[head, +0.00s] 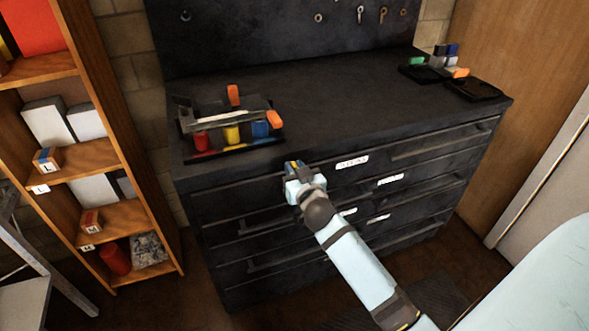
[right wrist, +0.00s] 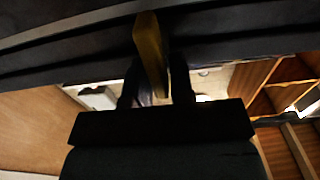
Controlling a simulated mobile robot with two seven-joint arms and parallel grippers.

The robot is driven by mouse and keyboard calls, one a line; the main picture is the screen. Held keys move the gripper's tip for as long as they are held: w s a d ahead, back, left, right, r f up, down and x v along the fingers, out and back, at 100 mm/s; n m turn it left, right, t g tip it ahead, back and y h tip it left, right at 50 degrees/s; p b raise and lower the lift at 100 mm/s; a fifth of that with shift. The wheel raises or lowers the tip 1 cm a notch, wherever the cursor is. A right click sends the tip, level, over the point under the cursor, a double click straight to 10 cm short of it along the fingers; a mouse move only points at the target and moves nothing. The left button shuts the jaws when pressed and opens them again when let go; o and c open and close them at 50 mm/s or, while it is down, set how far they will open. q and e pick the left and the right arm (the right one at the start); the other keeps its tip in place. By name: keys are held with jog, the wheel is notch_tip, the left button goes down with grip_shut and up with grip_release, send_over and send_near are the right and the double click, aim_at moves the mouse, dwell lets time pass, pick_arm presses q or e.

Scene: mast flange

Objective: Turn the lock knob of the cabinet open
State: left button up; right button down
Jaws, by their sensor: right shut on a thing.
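The cabinet (head: 345,105) is dark, with a wide top and several drawers with bar handles. My right gripper (head: 291,168) is at its front, just below the top edge, left of the white label on the top drawer. In the right wrist view, a yellow-brown flat piece, which looks like the lock knob (right wrist: 150,55), stands out from the dark cabinet front. My right gripper (right wrist: 158,85) is shut on it, one dark finger on each side. In the head view the gripper largely hides the knob. My left gripper is not in view.
A tool tray (head: 186,154) with coloured blocks and orange-handled tools stands on the cabinet's left top. Black trays (head: 478,91) with small blocks are at the back right. A wooden shelf (head: 105,130) stands left. The middle of the top is clear.

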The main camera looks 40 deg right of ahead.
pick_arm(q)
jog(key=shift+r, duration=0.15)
pick_arm(e)
jog(key=shift+n, duration=0.4)
jog(key=shift+a+r+n+p, duration=0.1)
jog(key=shift+a+n+p, duration=0.05)
jog(key=shift+n+p, duration=0.4)
jog(key=n, duration=0.3)
jog(key=n+p, duration=0.1)
jog(key=n, duration=0.2)
jog(key=a+n+p, duration=0.1)
jog(key=n, duration=0.2)
jog(key=shift+w+f, duration=0.25)
jog(key=shift+f, duration=0.1)
jog(key=n, duration=0.3)
jog(key=shift+a+f+n, duration=0.15)
jog(key=shift+f+n, duration=0.1)
jog(key=shift+n, duration=0.1)
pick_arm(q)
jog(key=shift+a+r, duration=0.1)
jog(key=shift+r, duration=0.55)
pick_arm(e)
jog(key=shift+f+n, duration=0.25)
jog(key=shift+n, duration=1.45)
jog(key=c, duration=1.1)
grip_release()
jog(key=shift+w+f, duration=0.1)
